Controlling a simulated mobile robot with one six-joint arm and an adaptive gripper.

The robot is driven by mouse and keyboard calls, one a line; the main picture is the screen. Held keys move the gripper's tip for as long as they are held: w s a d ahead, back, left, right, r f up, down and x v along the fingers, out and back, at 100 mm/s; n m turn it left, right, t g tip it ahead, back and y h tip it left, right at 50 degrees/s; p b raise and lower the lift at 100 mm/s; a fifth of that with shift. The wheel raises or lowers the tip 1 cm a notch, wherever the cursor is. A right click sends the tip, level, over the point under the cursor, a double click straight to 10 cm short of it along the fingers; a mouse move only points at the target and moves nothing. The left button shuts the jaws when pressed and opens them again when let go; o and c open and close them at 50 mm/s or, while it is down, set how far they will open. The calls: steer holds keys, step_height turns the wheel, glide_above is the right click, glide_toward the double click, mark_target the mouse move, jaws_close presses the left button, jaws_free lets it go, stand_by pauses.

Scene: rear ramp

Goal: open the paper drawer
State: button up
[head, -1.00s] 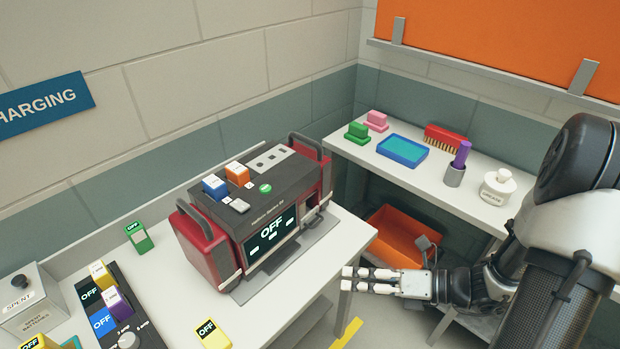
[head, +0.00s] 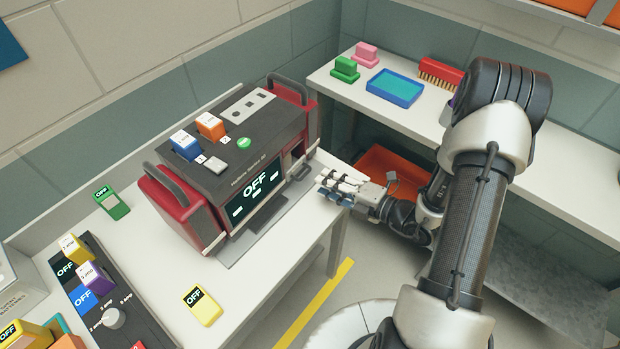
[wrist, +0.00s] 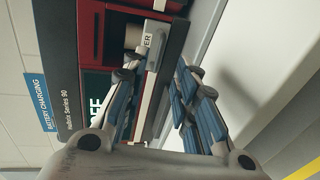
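The machine (head: 235,160) is a red and dark grey unit on the white table, with a lit OFF screen. The paper drawer (head: 298,170) is at the right end of its front and looks shut. In the wrist view its light front (wrist: 153,50), with a label ending in "ER", shows ahead, partly hidden by a finger. My gripper (head: 335,186) is near the table's right edge, in front of the drawer. In the wrist view its fingers (wrist: 160,100) are spread, with nothing held between them. I cannot tell whether a fingertip touches the drawer front.
A yellow OFF block (head: 203,306) and a green one (head: 112,202) lie on the table near the machine. A control panel (head: 100,300) is at the left. A second white table (head: 400,122) holds a blue tray (head: 394,88). An orange bin (head: 385,165) is under it.

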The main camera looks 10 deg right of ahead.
mark_target(307, 174)
steer(key=b+x, duration=0.1)
steer(key=x, duration=0.5)
steer(key=shift+w+a, duration=0.2)
steer(key=shift+w, duration=0.1)
jaws_close()
steer(key=shift+s+d, duration=0.1)
steer(key=shift+s, duration=0.05)
